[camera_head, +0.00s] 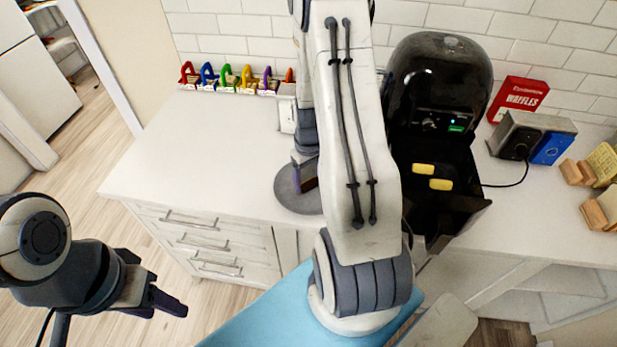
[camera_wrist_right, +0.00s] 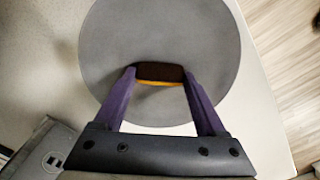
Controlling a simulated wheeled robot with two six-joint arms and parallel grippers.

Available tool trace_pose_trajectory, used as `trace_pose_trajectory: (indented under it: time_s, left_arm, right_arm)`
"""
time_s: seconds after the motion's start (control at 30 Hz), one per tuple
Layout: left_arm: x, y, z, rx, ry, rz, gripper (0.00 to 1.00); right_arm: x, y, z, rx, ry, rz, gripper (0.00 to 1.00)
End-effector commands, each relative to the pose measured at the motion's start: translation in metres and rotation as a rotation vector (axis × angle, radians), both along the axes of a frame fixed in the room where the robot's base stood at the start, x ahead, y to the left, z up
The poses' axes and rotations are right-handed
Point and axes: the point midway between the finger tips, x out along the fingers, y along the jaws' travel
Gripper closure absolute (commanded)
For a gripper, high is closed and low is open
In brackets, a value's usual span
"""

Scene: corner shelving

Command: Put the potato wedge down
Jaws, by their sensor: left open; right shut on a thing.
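A potato wedge (camera_wrist_right: 160,74), dark brown with a yellow-orange edge, sits between the purple fingers of my right gripper (camera_wrist_right: 160,78). The gripper is shut on it. A round grey plate (camera_wrist_right: 205,40) lies below the wedge; whether the wedge touches it I cannot tell. In the head view the plate (camera_head: 287,193) is on the white counter, and my right gripper (camera_head: 304,178) is over it, partly hidden by my arm. Two yellow wedges (camera_head: 423,169) lie in the open drawer of the black air fryer (camera_head: 437,85). My left gripper (camera_head: 168,306) is open and empty, away from the counter.
Several coloured letter-like holders (camera_head: 235,80) line the wall at the back left. A toaster (camera_head: 525,137), a red waffles box (camera_head: 518,98) and bread slices in wooden holders (camera_head: 597,213) stand at the right. The counter (camera_head: 190,150) left of the plate is clear.

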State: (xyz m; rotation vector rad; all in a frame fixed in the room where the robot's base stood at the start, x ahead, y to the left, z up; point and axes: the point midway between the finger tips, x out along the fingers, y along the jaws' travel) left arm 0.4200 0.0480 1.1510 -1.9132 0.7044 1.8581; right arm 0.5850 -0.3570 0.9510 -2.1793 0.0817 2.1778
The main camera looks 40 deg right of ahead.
Motion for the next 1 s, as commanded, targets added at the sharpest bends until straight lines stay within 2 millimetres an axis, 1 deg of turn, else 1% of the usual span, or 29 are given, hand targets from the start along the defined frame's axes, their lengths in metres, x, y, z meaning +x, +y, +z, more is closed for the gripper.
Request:
trace_pose_trajectory:
  time_s: [0.2,0.23,0.27,0.3,0.5,0.6,0.67,0.77,1.0]
  left_arm:
    - [0.000,0.000,-0.004,0.000,0.000,0.000,0.50]
    - [0.000,0.000,-0.003,0.000,0.000,0.000,0.50]
    - [0.000,0.000,-0.003,0.000,0.000,0.000,0.50]
    - [0.000,0.000,-0.003,0.000,0.000,0.000,0.50]
    - [0.000,0.000,-0.002,0.000,0.000,0.000,0.50]
    - [0.000,0.000,0.002,0.000,0.000,0.000,0.50]
    - [0.000,0.000,-0.002,0.000,0.000,0.000,0.50]
    - [0.000,0.000,-0.005,0.000,0.000,0.000,0.50]
    - [0.000,0.000,-0.014,0.000,0.000,-0.001,0.50]
  right_arm:
    - [0.000,0.000,-0.005,0.000,0.000,0.000,0.78]
    - [0.000,0.000,-0.004,0.000,0.000,0.000,0.19]
    - [0.000,0.000,-0.003,0.000,0.000,0.000,0.07]
    - [0.000,0.000,-0.003,0.000,0.000,0.000,0.00]
    - [0.000,0.000,-0.003,0.000,0.000,0.000,0.00]
    - [0.000,0.000,0.003,0.000,0.000,0.000,0.00]
    - [0.001,-0.001,0.006,-0.002,-0.003,0.000,0.00]
    - [0.001,-0.001,0.020,-0.002,-0.005,0.000,0.00]
    - [0.001,-0.001,0.072,-0.005,-0.008,0.000,0.00]
